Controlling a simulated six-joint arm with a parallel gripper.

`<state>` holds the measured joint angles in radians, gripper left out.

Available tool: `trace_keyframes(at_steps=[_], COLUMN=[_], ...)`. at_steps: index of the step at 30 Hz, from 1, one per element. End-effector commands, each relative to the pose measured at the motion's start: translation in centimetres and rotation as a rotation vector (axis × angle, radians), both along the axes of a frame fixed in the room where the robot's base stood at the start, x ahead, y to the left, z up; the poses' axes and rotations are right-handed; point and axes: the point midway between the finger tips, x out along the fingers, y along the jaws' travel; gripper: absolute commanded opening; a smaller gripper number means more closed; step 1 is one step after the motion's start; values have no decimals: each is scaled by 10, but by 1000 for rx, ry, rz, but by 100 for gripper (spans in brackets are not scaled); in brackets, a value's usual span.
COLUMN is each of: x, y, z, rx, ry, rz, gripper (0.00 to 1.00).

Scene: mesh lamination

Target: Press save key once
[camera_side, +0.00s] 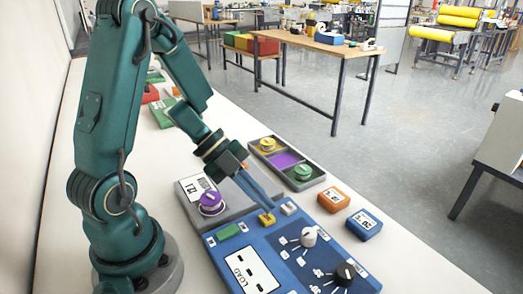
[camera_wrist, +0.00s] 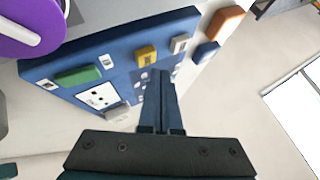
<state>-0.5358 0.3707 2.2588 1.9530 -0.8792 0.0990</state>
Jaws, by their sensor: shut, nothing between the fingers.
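A blue control panel (camera_side: 292,252) lies on the white table, with a green key (camera_side: 229,231), a yellow key (camera_side: 266,219) and a white key (camera_side: 290,208) along its far edge. In the wrist view the same green key (camera_wrist: 79,76), yellow key (camera_wrist: 146,55) and white key (camera_wrist: 179,44) show. The key labels are too small to read, so I cannot tell which is save. My gripper (camera_side: 270,207) is shut and empty, pointing down close to the yellow key; its fingertips (camera_wrist: 158,75) also show in the wrist view. I cannot tell whether they touch it.
The panel also bears a white knob (camera_side: 308,236), a dark knob (camera_side: 345,271) and a LOAD display. A grey box with a purple knob (camera_side: 210,201) stands behind it. A tray (camera_side: 259,139) with yellow and green knobs, an orange block (camera_side: 333,199) and a blue block (camera_side: 364,224) stand nearby.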

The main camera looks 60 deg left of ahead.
Motion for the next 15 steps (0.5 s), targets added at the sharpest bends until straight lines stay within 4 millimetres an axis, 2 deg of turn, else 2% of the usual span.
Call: trace_keyframes(at_steps=[15], x=[0], y=[0], z=[-9], rx=[1], ry=[0], rz=[1], gripper=[0])
